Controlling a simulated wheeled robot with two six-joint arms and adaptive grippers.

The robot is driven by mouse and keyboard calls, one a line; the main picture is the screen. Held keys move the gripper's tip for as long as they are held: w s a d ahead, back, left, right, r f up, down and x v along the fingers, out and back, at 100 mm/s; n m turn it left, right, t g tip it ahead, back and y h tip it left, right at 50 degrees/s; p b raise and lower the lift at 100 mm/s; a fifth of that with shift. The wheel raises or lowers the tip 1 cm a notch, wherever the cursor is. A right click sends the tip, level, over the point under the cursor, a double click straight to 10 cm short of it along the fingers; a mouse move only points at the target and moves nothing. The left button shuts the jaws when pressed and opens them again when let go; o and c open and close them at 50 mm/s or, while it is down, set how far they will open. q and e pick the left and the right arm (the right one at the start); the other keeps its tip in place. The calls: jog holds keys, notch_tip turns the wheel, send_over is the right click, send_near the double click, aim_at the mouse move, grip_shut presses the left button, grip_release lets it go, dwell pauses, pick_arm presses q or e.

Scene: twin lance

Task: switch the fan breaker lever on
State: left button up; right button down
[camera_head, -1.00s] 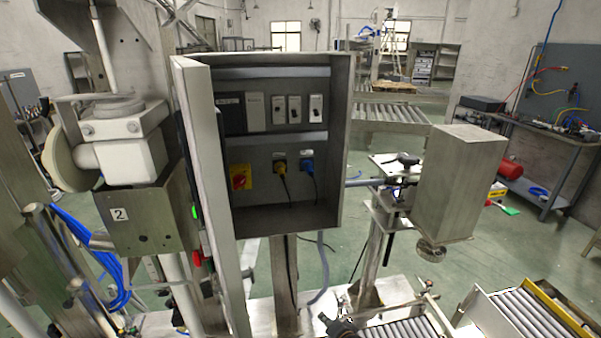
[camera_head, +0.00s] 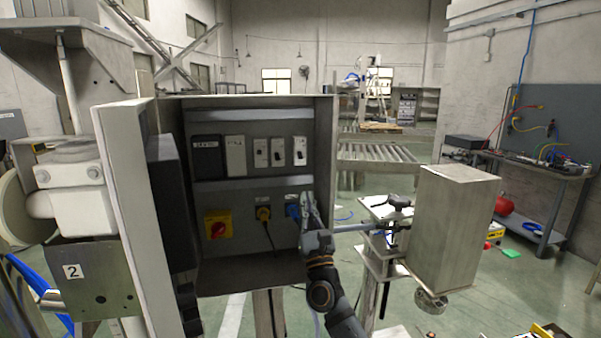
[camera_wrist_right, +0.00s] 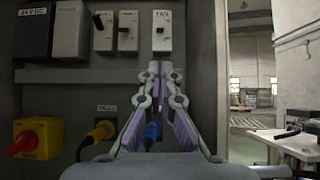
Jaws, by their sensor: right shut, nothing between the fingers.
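The fan breaker (camera_head: 300,151) is the rightmost of the white breakers on the upper row in the open electrical cabinet. In the right wrist view the breaker labelled FAN (camera_wrist_right: 162,32) shows a small dark lever on its face; I cannot tell its setting surely. My right gripper (camera_head: 305,196) is in front of the cabinet's lower right part, below the fan breaker. In the right wrist view its shut, empty fingertips (camera_wrist_right: 160,66) are just under that breaker; contact is not clear. My left gripper is not in view.
The cabinet door (camera_head: 135,200) stands open at the left. Two other breakers (camera_head: 269,152) sit left of the fan one. Below are a red knob on yellow (camera_head: 217,225), a yellow plug (camera_head: 263,213) and a blue plug, partly hidden by my gripper. A metal box (camera_head: 455,230) stands right.

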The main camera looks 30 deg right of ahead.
aim_at(298, 159)
jog(key=shift+s+a, duration=0.1)
jog(key=shift+r, duration=0.15)
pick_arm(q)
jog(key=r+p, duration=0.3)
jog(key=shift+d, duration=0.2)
pick_arm(e)
jog(key=x, duration=1)
